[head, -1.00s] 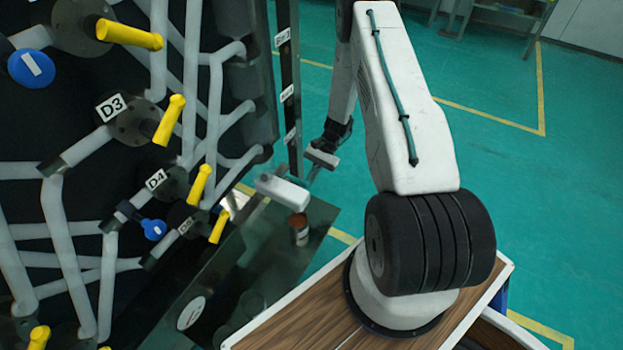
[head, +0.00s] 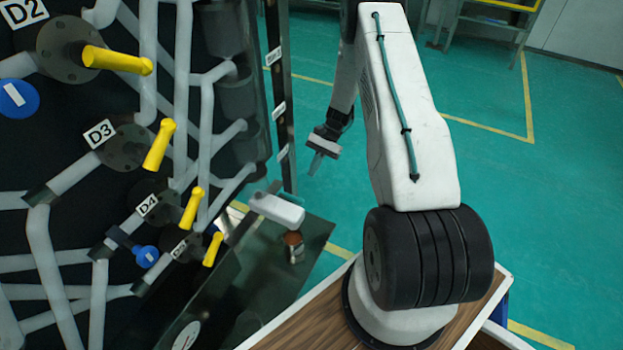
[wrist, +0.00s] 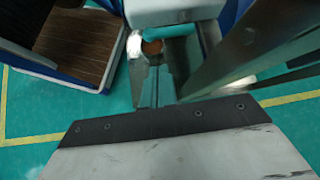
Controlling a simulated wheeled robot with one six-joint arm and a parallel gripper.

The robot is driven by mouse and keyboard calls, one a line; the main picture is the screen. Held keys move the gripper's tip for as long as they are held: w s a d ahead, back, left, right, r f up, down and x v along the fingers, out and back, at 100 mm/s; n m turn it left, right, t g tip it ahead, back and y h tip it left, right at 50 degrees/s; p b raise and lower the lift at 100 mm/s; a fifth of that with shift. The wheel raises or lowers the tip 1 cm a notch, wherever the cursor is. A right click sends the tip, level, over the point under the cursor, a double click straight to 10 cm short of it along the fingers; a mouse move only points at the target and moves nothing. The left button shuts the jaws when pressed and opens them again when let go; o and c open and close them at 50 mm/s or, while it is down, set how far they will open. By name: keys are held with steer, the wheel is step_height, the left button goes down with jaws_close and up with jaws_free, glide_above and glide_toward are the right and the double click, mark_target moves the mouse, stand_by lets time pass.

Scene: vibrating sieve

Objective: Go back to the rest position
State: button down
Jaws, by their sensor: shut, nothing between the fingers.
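My gripper (head: 315,165) hangs at the end of my white arm, right of the dark panel frame in the head view. It is shut and empty, pointing down. A small jar with a brown top (head: 294,246) stands just below this block.
The dark panel at left carries grey pipes, yellow handles (head: 160,145) and blue knobs (head: 146,256). A dark frame post (head: 279,110) stands close to the left of my gripper. Green floor (head: 490,120) is open to the right.

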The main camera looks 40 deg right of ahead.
steer(key=shift+w+d+r, duration=0.1)
steer(key=shift+d+r, duration=0.05)
steer(key=shift+r, duration=0.05)
stand_by(0.5)
steer(key=s+a+r+n+g+h, duration=0.15)
steer(key=s+a+r, duration=0.25)
steer(key=r, duration=0.5)
steer(key=s+a+r+n+h, duration=0.2)
steer(key=s+a+r+n, duration=0.15)
steer(key=r, duration=0.55)
steer(key=s+a+r+n+g+h, duration=0.1)
steer(key=s+a+r+n+h, duration=0.3)
steer(key=r, duration=0.6)
steer(key=s+a+r+n+t+h, duration=0.1)
steer(key=s+a+r+t, duration=0.2)
steer(key=s+r, duration=0.4)
steer(key=s+a+r+n+t, duration=0.2)
steer(key=s+a+r, duration=0.4)
steer(key=s, duration=0.3)
steer(key=shift+s+a+r+n+t+h, duration=0.3)
steer(key=shift+s+r+t+h, duration=0.1)
steer(key=shift+r+t, duration=0.3)
